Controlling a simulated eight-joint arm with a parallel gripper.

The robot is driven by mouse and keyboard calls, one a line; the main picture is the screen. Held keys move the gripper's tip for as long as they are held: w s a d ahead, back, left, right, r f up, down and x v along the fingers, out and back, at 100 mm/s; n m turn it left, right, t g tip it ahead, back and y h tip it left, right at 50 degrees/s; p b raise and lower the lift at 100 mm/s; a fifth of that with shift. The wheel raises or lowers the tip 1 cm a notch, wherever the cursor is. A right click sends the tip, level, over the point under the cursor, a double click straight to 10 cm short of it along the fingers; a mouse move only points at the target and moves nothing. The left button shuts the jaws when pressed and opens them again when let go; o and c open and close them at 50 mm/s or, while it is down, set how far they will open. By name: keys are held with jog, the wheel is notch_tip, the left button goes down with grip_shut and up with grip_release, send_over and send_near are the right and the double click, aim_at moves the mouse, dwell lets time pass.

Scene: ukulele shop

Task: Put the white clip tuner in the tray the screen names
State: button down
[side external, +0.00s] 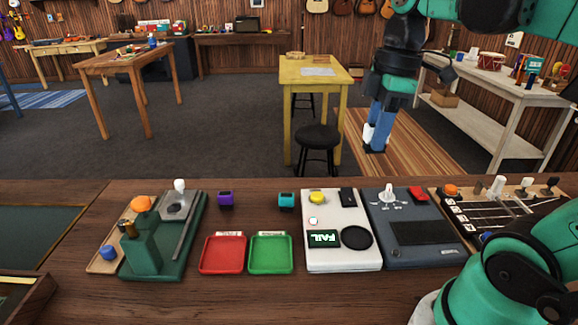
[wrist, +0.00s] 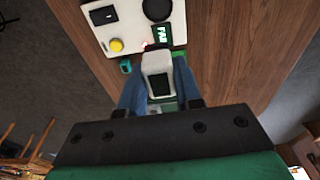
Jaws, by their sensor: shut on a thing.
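My gripper (side external: 376,138) is raised above and behind the far edge of the workbench. Its blue fingers are shut on the white clip tuner (side external: 369,132), well clear of any tray. The wrist view shows the tuner (wrist: 157,62) between the fingers, its dark face towards the camera. The screen (side external: 324,239) on the white tester (side external: 344,262) reads FAIL, upside down in the side view; it also shows in the wrist view (wrist: 162,33). A red tray (side external: 222,268) and a green tray (side external: 271,268) lie side by side, both empty. Their labels are too small to read.
A purple tuner (side external: 225,199) and a teal tuner (side external: 286,200) sit behind the trays. A green fixture (side external: 143,248) stands left of them. A dark blue device (side external: 414,252) and a board with knobs (side external: 497,192) lie right of the tester. Bare wood surrounds the trays.

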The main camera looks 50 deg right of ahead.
jog(key=shift+r, duration=0.45)
jog(key=shift+w+a+r, duration=0.1)
jog(key=shift+w+r, duration=0.15)
jog(key=w+a, duration=0.6)
jog(key=w, duration=0.3)
send_over(222, 255)
notch_tip(222, 255, down, 18)
jog(key=shift+s+d+r, duration=0.1)
jog(key=shift+d+r, duration=0.05)
jog(key=shift+f, duration=2.15)
